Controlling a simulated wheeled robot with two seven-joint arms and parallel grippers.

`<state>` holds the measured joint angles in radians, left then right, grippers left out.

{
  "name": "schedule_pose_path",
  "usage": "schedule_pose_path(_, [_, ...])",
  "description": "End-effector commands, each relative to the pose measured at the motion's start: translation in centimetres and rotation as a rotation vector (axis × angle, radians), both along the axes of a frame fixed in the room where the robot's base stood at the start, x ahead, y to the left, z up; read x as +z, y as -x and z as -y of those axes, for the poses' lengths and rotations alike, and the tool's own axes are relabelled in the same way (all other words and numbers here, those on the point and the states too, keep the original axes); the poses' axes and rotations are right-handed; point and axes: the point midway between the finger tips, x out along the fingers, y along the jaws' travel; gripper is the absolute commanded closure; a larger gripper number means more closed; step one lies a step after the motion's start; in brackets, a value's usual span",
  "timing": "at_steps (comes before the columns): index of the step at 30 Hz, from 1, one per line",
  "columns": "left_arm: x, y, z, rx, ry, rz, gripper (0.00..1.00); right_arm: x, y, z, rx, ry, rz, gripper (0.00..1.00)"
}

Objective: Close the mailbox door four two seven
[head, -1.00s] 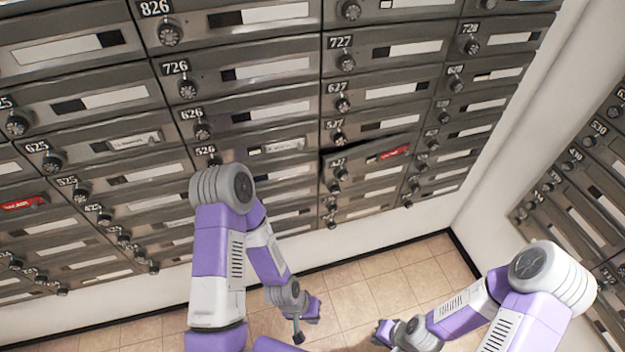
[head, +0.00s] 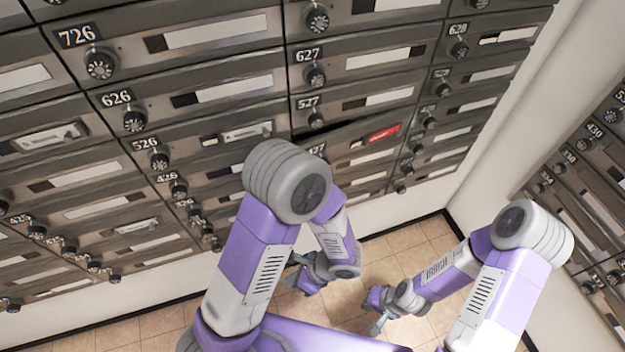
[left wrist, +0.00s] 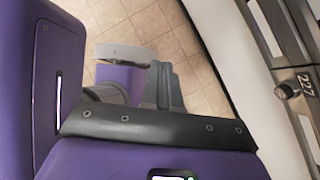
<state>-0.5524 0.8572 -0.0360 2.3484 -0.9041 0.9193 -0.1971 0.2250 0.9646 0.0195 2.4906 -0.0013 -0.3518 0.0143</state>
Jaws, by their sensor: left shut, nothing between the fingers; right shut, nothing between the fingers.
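Mailbox door 427 (head: 366,152) is the grey door with a red label, right of centre in the head view. A dark wedge-shaped gap shows along its top edge, so it stands slightly ajar. Its number plate is partly hidden behind my left arm. My left gripper (head: 292,270) is low in front of the mailbox wall, below and to the left of the door, apart from it, shut and empty. My right gripper (head: 377,324) is lower and further right, over the floor, also shut and empty. The left wrist view does not show door 427.
Door 527 (head: 375,97) is directly above, and door 526 (head: 228,150) is to the left. Box 227 (left wrist: 296,88) shows at the right of the left wrist view. A white wall (head: 500,130) and another mailbox bank (head: 590,170) stand at the right. Tiled floor (head: 420,235) is clear below.

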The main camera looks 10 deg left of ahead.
Motion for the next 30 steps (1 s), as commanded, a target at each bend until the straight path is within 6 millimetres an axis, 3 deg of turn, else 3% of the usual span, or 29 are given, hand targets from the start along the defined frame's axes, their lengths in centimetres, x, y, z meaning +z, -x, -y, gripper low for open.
schedule_pose_path(1, [0.8,-2.3,0.0,-0.165,-0.102,0.053,1.0,-1.5,0.0,0.0,0.0,0.0,0.0,1.0])
schedule_pose_path(3, [3.5,-5.5,0.3,-0.362,-0.252,0.135,1.0,-2.5,0.0,0.0,0.0,0.0,0.0,1.0])
schedule_pose_path(6, [7.9,-9.1,2.1,-0.579,-0.455,0.272,1.0,-3.7,0.0,0.0,0.0,0.0,0.0,1.0])
schedule_pose_path(10, [13.1,-11.4,5.2,-0.745,-0.658,0.444,1.0,-4.8,0.0,0.0,0.0,0.0,0.0,1.0])
schedule_pose_path(14, [16.4,-11.9,7.4,-0.817,-0.773,0.556,1.0,-5.3,0.0,0.0,0.0,0.0,0.0,1.0])
schedule_pose_path(20, [17.7,-12.8,7.4,-0.833,-0.815,0.596,1.0,-5.6,0.0,0.0,0.001,0.0,0.0,1.0])
schedule_pose_path(30, [17.5,-17.9,2.6,-0.828,-0.813,0.592,1.0,-7.0,0.0,0.0,0.0,0.0,0.0,1.0])
